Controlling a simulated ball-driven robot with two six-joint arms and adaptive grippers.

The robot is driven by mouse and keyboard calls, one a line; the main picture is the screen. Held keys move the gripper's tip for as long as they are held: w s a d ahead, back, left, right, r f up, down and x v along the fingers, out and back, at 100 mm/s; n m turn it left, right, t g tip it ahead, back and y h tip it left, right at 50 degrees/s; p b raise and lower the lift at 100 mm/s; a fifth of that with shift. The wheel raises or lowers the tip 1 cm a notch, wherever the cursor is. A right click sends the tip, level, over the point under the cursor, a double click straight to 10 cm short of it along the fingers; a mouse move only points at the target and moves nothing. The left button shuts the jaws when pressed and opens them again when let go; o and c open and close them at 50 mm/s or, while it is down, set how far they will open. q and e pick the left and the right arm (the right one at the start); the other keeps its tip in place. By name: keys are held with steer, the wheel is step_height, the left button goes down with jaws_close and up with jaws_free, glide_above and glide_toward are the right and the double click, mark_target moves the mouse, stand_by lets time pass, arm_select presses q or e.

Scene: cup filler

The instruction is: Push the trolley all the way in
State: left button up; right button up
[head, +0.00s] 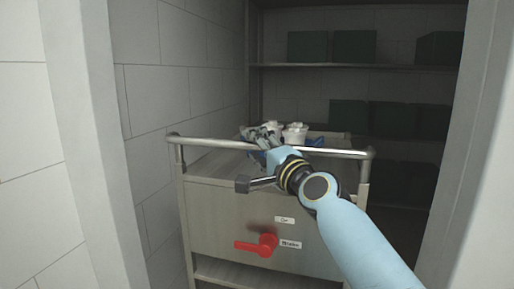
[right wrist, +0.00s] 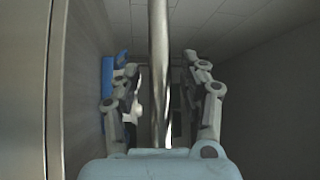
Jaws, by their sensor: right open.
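The trolley (head: 220,205) stands in the doorway of a storage recess, its front panel towards me. Its metal push bar (head: 215,142) runs across the top. My right gripper (head: 262,134) is at the bar, its fingers reaching past it over the trolley top. In the right wrist view the bar (right wrist: 158,70) runs between the open fingers (right wrist: 165,100), with gaps on both sides. A red lever (head: 262,245) on the front panel has its long arm pointing left. Labels "Go" (head: 284,220) and "Brake" (head: 291,244) are beside it. My left gripper is not in view.
White cups (head: 294,133) stand on the trolley top behind my gripper. Shelves (head: 350,66) with dark green boxes (head: 307,47) line the back of the recess. A tiled wall (head: 185,75) is close on the left, and door posts (head: 90,130) flank the opening.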

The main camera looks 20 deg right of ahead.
jaws_close()
steer(key=shift+f, duration=0.1)
stand_by(0.4)
steer(key=w+d, duration=0.1)
steer(key=w+d+b, duration=0.1)
steer(key=shift+w, duration=0.4)
jaws_free()
